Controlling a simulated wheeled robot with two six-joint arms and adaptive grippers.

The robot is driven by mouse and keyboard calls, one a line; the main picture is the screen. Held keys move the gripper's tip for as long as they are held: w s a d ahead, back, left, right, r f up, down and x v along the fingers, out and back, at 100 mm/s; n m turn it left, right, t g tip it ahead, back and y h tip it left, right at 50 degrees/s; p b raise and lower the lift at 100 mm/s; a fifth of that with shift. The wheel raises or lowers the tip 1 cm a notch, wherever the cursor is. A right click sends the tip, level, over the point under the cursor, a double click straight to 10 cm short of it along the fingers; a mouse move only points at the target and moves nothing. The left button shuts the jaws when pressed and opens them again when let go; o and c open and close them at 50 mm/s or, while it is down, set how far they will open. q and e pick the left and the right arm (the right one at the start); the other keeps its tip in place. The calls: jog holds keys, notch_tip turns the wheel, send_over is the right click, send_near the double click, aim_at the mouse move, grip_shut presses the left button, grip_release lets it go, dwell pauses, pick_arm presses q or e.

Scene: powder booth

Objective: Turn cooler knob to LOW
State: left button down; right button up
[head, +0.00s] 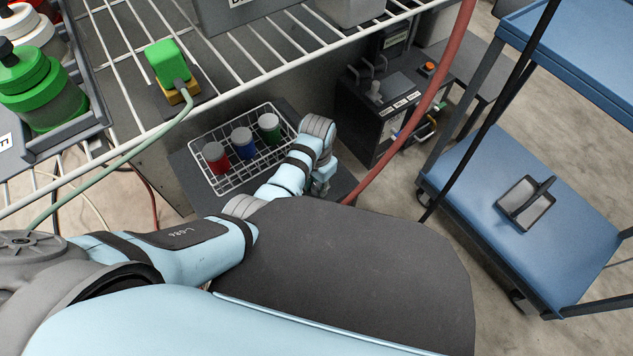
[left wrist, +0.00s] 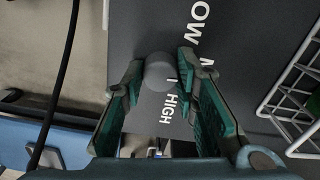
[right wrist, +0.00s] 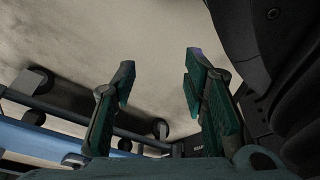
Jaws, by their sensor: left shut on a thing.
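The cooler knob (left wrist: 158,72) is a small grey cylinder on a dark grey panel (left wrist: 235,45) in the left wrist view. White lettering on the panel reads HIGH close beside the knob and a partly cut-off LOW further up. A short white mark lies between the knob and HIGH; I cannot tell which setting the knob points at. My left gripper (left wrist: 161,68) is shut on the knob, one finger on each side. In the head view my left gripper (head: 320,187) is by the basket's right end, and the knob is hidden. My right gripper (right wrist: 158,72) is open and empty over the floor.
A white wire basket (head: 203,140) with red, blue and green-marked jars stands beside my left wrist. A wire shelf (head: 260,72) is above it. A red hose (head: 420,115) hangs to the right. A blue cart (head: 540,220) stands at the right.

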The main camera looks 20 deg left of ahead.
pick_arm(q)
jog(key=shift+r+n+p, duration=0.15)
jog(key=shift+n+p, duration=0.65)
jog(key=shift+n, duration=0.3)
jog(key=shift+n+p, duration=0.45)
jog(key=shift+n, duration=0.35)
jog(key=n, duration=0.2)
jog(key=shift+n+p, duration=0.4)
jog(key=n, duration=0.3)
jog(key=shift+n+p, duration=0.35)
jog(key=shift+n, duration=0.05)
pick_arm(e)
jog(key=s+d+r+n+g, duration=0.1)
jog(key=s+d, duration=0.1)
jog(key=s, duration=0.5)
jog(key=shift+d+g+h, duration=0.3)
jog(key=shift+d, duration=0.1)
pick_arm(q)
jog(key=shift+n, duration=0.4)
pick_arm(e)
jog(key=shift+s, duration=0.25)
jog(key=shift+d, duration=0.1)
